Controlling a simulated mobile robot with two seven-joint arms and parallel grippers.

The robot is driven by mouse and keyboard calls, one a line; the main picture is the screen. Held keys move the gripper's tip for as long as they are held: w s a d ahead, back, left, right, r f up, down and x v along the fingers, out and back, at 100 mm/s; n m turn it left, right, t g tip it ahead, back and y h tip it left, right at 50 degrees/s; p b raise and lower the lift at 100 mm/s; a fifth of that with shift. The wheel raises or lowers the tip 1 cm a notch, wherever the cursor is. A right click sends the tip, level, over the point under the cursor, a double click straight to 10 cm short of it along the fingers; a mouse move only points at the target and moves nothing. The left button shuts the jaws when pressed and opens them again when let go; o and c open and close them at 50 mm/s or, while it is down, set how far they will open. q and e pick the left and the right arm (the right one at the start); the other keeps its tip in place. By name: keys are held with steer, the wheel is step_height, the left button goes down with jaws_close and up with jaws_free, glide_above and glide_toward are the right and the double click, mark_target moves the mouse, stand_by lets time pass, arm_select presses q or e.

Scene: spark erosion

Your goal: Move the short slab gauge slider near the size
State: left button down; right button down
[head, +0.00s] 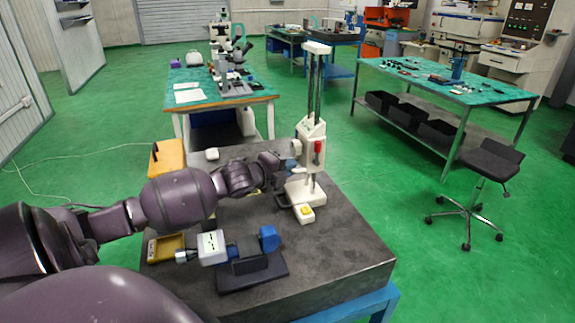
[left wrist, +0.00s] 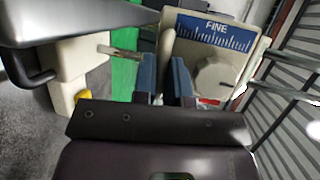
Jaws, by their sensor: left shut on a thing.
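The gauge (head: 316,75) stands upright on the dark slab, with two thin columns and a white top cap. My left gripper (head: 286,167) is at the slider's left side. In the left wrist view, my left gripper's blue finger pads (left wrist: 166,80) are shut on a cream part of the slider, beside its "FINE" scale plate (left wrist: 212,32) and round knob (left wrist: 213,77). The exact contact is partly hidden. My right gripper is out of view.
On the slab (head: 345,255) are a blue-and-white micrometer-like tool (head: 212,248) on a dark stand, a yellow tray (head: 165,247) and an orange box (head: 167,158). The slab's front right is clear. A stool (head: 490,160) and green-topped tables stand beyond.

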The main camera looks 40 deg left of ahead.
arm_select(q)
steer(key=shift+r, duration=0.1)
steer(key=c, duration=1.2)
jaws_free()
steer(key=shift+o, duration=0.2)
steer(key=v, duration=1)
steer(key=shift+s, duration=0.4)
steer(key=shift+a, duration=0.1)
